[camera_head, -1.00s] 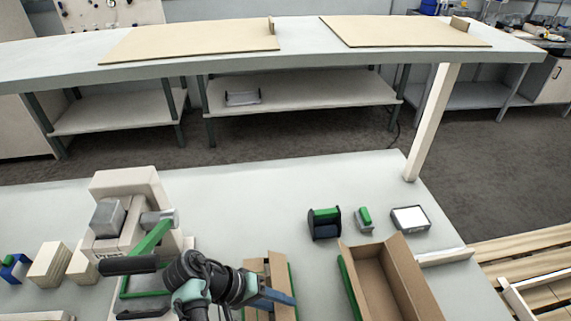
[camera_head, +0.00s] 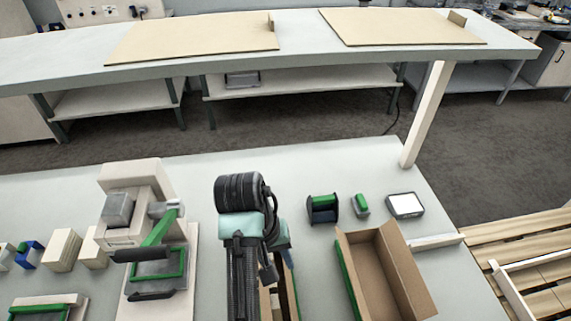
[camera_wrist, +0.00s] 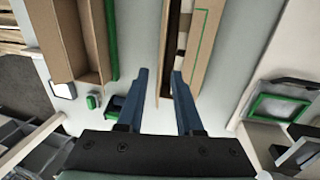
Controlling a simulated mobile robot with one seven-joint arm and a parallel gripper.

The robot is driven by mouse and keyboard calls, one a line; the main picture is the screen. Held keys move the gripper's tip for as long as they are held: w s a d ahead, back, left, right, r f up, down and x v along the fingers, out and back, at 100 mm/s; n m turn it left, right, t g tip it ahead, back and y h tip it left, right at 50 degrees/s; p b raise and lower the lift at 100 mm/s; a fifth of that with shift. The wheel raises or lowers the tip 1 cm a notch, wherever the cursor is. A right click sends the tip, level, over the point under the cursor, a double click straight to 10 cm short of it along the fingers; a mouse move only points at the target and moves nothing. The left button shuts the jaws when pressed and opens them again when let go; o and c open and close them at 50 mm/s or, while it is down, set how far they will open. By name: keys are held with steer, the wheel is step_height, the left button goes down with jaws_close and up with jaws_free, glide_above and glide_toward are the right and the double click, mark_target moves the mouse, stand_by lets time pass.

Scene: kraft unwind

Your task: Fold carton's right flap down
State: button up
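A narrow brown carton (camera_head: 292,298) stands on the bench, mostly hidden behind my arm in the head view. In the wrist view, one broad cardboard panel (camera_wrist: 208,45) with a green line lies to the right of a dark slot, and a thin cardboard strip (camera_wrist: 165,45) stands left of it. My gripper (camera_wrist: 160,72) is open, its blue fingers pointing at the carton. The thin strip lies between the two fingertips in that picture; I cannot tell whether they touch it. In the head view the fingers are mostly hidden by my arm.
A larger open brown box (camera_head: 385,275) stands right of the carton. Behind it are a green-and-black dispenser (camera_head: 323,209), a small green item (camera_head: 360,205) and a white-topped device (camera_head: 405,205). A beige machine (camera_head: 150,225) stands left. The bench behind my arm is clear.

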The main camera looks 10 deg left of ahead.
steer(key=w+r+t+y+b, duration=0.2)
steer(key=w+r+t+y, duration=0.1)
steer(key=r, duration=0.4)
steer(key=w+r+m+t+y+b, duration=0.1)
steer(key=w+r+t+y, duration=0.3)
steer(key=r, duration=0.4)
steer(key=shift+w+r+t+y+b, duration=0.3)
steer(key=shift+w+t+b, duration=0.3)
steer(key=shift+t, duration=0.5)
steer(key=shift+d, duration=0.15)
